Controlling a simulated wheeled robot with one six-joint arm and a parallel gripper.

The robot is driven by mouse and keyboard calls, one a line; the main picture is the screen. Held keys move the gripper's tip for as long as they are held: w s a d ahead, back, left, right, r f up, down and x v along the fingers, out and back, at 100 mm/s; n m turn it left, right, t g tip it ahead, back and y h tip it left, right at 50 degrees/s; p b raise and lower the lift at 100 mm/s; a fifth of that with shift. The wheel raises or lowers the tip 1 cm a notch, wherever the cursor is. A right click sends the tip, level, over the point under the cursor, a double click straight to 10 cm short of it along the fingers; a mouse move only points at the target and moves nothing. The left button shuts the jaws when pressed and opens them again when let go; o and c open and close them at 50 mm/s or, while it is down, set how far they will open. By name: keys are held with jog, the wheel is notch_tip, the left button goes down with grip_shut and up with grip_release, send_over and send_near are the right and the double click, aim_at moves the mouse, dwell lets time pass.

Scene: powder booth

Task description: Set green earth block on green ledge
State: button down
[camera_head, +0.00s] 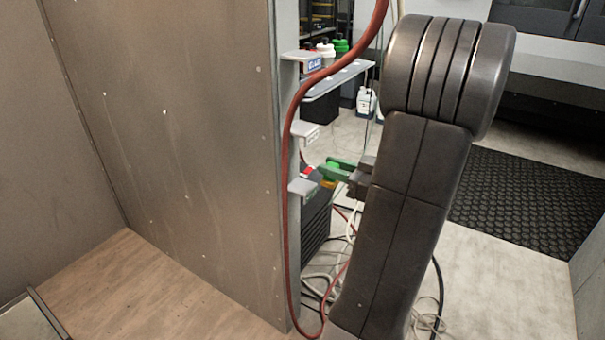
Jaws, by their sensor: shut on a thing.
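A small green block (338,168) is at the right of the booth panel's edge, level with the lowest of the small ledges. My gripper (349,176), partly hidden behind my arm, is shut on it from the right. The lowest ledge (303,187) is pale grey and juts from the panel edge just left of the block. I cannot tell whether the block touches it or is apart. A yellowish patch shows under the block, and a red spot shows to its left. Which ledge is the green one cannot be made out.
A middle ledge (304,131) and an upper ledge with a blue label (301,57) sit above on the same edge. A red hose (285,215) hangs down along the panel (180,130). Cables (325,285) lie on the floor. A black mat (530,195) lies at right.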

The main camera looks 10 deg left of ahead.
aim_at(291, 165)
jog(key=b+x, duration=0.1)
jog(key=x, duration=0.7)
jog(key=shift+a+f+b, duration=0.1)
jog(key=shift+b, duration=0.25)
jog(key=shift+f+b, duration=0.95)
jog(key=shift+f, duration=0.75)
jog(key=shift+f, duration=0.15)
jog(key=c, duration=1.2)
grip_release()
jog(key=shift+o, duration=0.2)
jog(key=shift+r, duration=0.2)
jog(key=p+v, duration=0.3)
jog(key=v, duration=0.9)
